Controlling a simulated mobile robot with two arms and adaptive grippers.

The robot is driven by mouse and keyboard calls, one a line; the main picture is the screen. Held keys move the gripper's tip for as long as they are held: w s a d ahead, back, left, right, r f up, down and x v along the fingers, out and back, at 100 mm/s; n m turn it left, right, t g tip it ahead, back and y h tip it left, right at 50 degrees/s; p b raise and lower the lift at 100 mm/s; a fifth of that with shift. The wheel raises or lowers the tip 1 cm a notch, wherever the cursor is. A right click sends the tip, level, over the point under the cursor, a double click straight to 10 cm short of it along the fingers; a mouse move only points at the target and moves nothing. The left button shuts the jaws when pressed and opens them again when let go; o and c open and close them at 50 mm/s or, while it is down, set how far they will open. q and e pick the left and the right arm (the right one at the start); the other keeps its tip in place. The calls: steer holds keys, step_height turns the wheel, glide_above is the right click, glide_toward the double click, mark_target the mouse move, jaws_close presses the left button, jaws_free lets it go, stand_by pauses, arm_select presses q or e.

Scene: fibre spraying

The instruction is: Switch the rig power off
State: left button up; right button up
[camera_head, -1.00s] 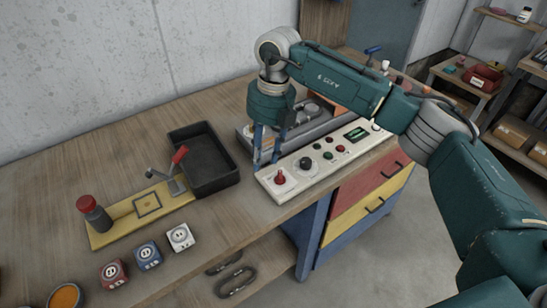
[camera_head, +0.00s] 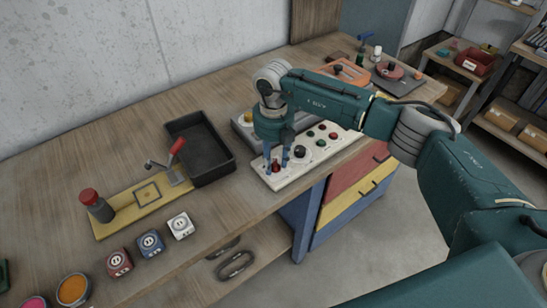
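The white control panel (camera_head: 310,162) lies on the workbench near its front edge, with a red switch (camera_head: 276,168) at its left end. A black knob (camera_head: 300,152) and several small red and green buttons sit further right on it. My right gripper (camera_head: 277,163) points down at the left end of the panel. Its blue fingers are apart, one on each side of the red switch. I cannot tell whether they touch it. My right arm hides part of the panel's far right end. My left gripper is not in view.
A black tray (camera_head: 202,156) stands left of the panel. A yellow board (camera_head: 130,213) carries a red-capped post and a red-handled clamp. Marked cubes (camera_head: 150,244) and paint pots (camera_head: 73,290) line the front left. A drawer unit (camera_head: 350,195) stands below the bench.

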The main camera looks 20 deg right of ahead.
steer(key=shift+c, duration=1.3)
jaws_close()
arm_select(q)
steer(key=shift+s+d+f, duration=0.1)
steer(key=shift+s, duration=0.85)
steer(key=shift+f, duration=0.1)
